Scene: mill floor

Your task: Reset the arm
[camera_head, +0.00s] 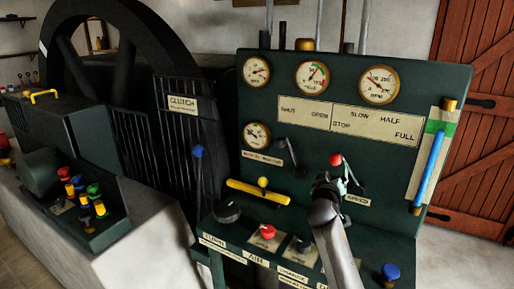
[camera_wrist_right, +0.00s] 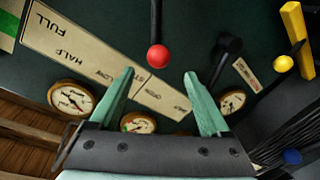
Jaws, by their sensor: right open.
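The panel (camera_head: 400,165) is dark green, with dial gauges and a cream scale plate marked SHUT, OPEN, STOP, SLOW, HALF and FULL. A lever with a red ball knob (camera_head: 335,159) stands on it near a SPEED label (camera_head: 357,200). My right gripper (camera_head: 341,178) is at this lever, partly hidden by its own arm. In the right wrist view the gripper (camera_wrist_right: 160,74) is open and empty. The red knob (camera_wrist_right: 158,56) lies just beyond the gap between the fingertips, and I see no contact. My left gripper is not in view.
A black lever (camera_head: 288,155) is left of the red knob. A yellow bar (camera_head: 258,192) and a blue-knobbed lever (camera_head: 198,152) stand farther left. Red (camera_head: 268,231) and blue (camera_head: 390,271) knobs sit on the lower ledge. A caged flywheel (camera_head: 125,60) stands at left.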

